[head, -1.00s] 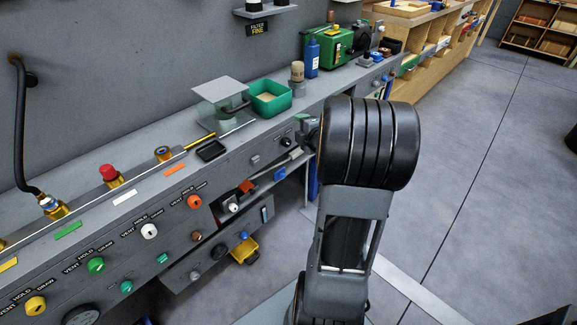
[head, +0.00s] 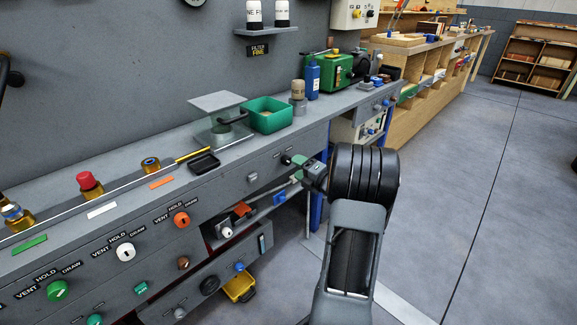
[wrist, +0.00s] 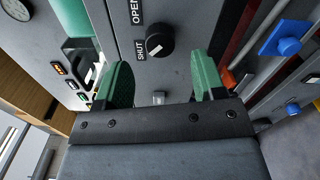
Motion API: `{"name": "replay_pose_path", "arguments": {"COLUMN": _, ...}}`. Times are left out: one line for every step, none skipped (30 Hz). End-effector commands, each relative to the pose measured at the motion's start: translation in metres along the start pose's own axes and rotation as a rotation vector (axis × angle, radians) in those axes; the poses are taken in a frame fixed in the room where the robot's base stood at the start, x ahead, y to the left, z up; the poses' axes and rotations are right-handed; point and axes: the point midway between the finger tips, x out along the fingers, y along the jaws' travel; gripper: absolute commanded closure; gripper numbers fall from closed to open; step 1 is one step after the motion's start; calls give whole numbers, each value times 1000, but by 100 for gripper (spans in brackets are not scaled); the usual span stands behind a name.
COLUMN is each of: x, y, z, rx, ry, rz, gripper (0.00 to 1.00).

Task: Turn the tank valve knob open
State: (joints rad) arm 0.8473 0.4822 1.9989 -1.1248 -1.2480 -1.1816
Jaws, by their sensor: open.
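The tank valve knob (wrist: 160,40) is black and round, on a grey panel. In the wrist view it lies beyond my fingertips, roughly between their lines. The words OPEN and SHUT are printed beside it, and its white pointer mark lies toward the SHUT side. In the head view the knob (head: 286,160) is small, on the front of the bench. My gripper (wrist: 160,78) is open, with its two green fingers apart and nothing between them. In the head view my gripper (head: 299,164) is just in front of the knob, partly hidden by my wrist.
A blue knob (wrist: 289,46) sits to the right in the wrist view. On the bench top above stand a green bin (head: 267,122), a blue bottle (head: 313,78) and a black tray (head: 204,162). A yellow bin (head: 240,287) is below. The floor at right is clear.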

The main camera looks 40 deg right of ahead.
Motion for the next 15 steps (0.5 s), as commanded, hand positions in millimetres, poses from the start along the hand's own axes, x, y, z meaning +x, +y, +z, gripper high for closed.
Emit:
{"name": "replay_pose_path", "arguments": {"x": 10, "y": -2, "z": -1, "rx": -2, "ry": 3, "rz": 1, "gripper": 37}}
{"name": "replay_pose_path", "arguments": {"x": 14, "y": -2, "z": -1, "rx": -2, "ry": 2, "rz": 1, "gripper": 37}}
{"name": "replay_pose_path", "arguments": {"x": 20, "y": -2, "z": -1, "rx": -1, "ry": 2, "rz": 0, "gripper": 37}}
{"name": "replay_pose_path", "arguments": {"x": 25, "y": -2, "z": -1, "rx": -1, "ry": 2, "rz": 0, "gripper": 37}}
{"name": "replay_pose_path", "arguments": {"x": 28, "y": -2, "z": -1, "rx": 0, "ry": 2, "rz": 1, "gripper": 37}}
{"name": "replay_pose_path", "arguments": {"x": 33, "y": -2, "z": 0, "rx": 1, "ry": 1, "rz": 0, "gripper": 37}}
{"name": "replay_pose_path", "arguments": {"x": 36, "y": -2, "z": 0, "rx": 0, "ry": 0, "rz": 0, "gripper": 37}}
{"name": "replay_pose_path", "arguments": {"x": 39, "y": -1, "z": 0, "rx": 0, "ry": 0, "rz": 0, "gripper": 37}}
{"name": "replay_pose_path", "arguments": {"x": 42, "y": -1, "z": 0, "rx": 0, "ry": 1, "rz": 0, "gripper": 37}}
{"name": "replay_pose_path", "arguments": {"x": 44, "y": -1, "z": 0, "rx": 0, "ry": 0, "rz": 0, "gripper": 37}}
{"name": "replay_pose_path", "arguments": {"x": 46, "y": -1, "z": 0, "rx": -1, "ry": 0, "rz": 0, "gripper": 37}}
{"name": "replay_pose_path", "arguments": {"x": 47, "y": 0, "z": 0, "rx": -1, "ry": 0, "rz": 0, "gripper": 37}}
{"name": "replay_pose_path", "arguments": {"x": 49, "y": 0, "z": 0, "rx": -1, "ry": 0, "rz": 0, "gripper": 37}}
{"name": "replay_pose_path", "arguments": {"x": 50, "y": 0, "z": 0, "rx": 0, "ry": -1, "rz": -1, "gripper": 37}}
{"name": "replay_pose_path", "arguments": {"x": 50, "y": 0, "z": 0, "rx": 0, "ry": -1, "rz": -1, "gripper": 37}}
